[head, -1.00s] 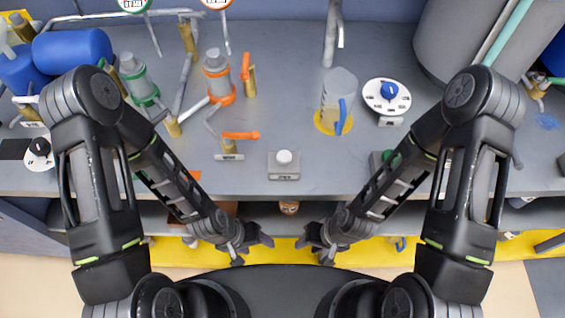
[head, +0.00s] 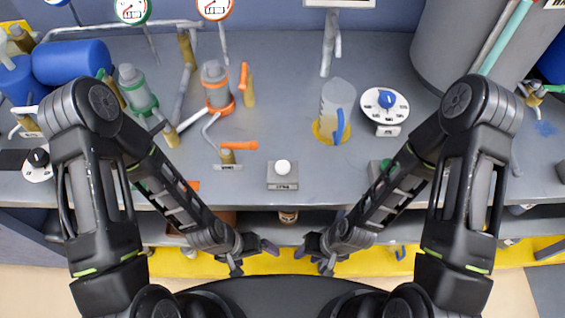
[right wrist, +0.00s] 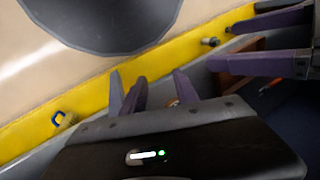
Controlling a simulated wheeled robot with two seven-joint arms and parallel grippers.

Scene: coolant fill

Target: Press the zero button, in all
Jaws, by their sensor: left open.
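A round white button (head: 282,167) sits on a small grey box (head: 283,185) near the front edge of the bench; the box's label is too small to read surely. My left gripper (head: 256,258) is open and empty, low in front of the bench edge, below and left of the button box. My right gripper (head: 315,258) is open and empty, level with the left one, below and right of the box. In the right wrist view the right gripper's fingers (right wrist: 153,92) stand apart, and the left gripper's fingers (right wrist: 258,42) show at the right. Neither gripper touches the button.
A clear container with a blue handle (head: 336,110) stands on a yellow ring behind the button. A white dial with a blue knob (head: 386,100) is to its right. Valves with orange handles (head: 239,146) stand left. A green button (head: 385,164) is partly hidden by my right arm.

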